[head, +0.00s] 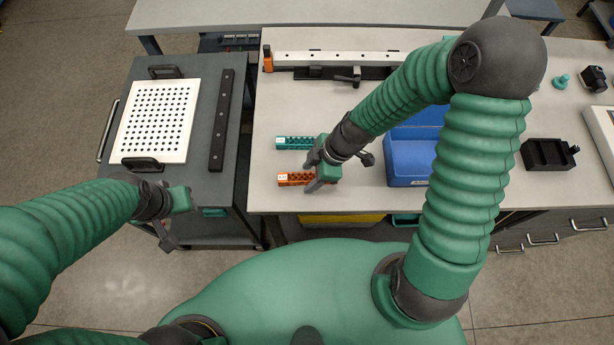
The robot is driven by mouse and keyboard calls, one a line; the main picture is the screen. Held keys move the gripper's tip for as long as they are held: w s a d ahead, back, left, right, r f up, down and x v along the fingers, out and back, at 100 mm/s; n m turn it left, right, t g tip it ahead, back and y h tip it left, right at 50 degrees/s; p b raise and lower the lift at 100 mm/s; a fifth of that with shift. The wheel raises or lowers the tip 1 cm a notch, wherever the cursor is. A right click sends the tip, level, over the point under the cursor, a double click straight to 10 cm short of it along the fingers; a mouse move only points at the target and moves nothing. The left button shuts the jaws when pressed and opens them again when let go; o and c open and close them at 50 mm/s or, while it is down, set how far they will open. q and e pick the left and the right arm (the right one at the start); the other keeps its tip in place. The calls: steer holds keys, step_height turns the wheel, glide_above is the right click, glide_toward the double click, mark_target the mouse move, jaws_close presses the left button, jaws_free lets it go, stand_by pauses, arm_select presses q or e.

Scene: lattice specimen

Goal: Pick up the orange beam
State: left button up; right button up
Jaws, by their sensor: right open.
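The orange beam (291,179) lies flat on the light worktop near its front left edge, with a small white label at its left end. My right gripper (310,175) is open, at the right part of the beam, and hides its right end. I cannot tell whether the fingers touch it. A teal beam (291,143) of similar shape lies just behind the orange one, its right end close to my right gripper. My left gripper (178,222) is over the front of the dark cart, away from both beams; its fingers are not clear.
A blue bin (410,160) stands right of my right gripper. A long fixture rail (335,58) crosses the back of the worktop (460,200). The cart (195,180) at left carries a white perforated plate (158,120) and a dark bar (221,120). A black tray (545,154) is at right.

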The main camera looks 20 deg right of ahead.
steer(key=shift+w+d+f, duration=0.2)
steer(key=shift+d+f, duration=0.05)
steer(key=shift+d, duration=0.1)
steer(key=shift+c, duration=0.6)
steer(key=shift+s+a+r, duration=0.1)
steer(key=shift+a+r, duration=0.05)
steer(key=shift+a, duration=0.35)
steer(key=c, duration=0.7)
steer(key=shift+a, duration=0.1)
jaws_close()
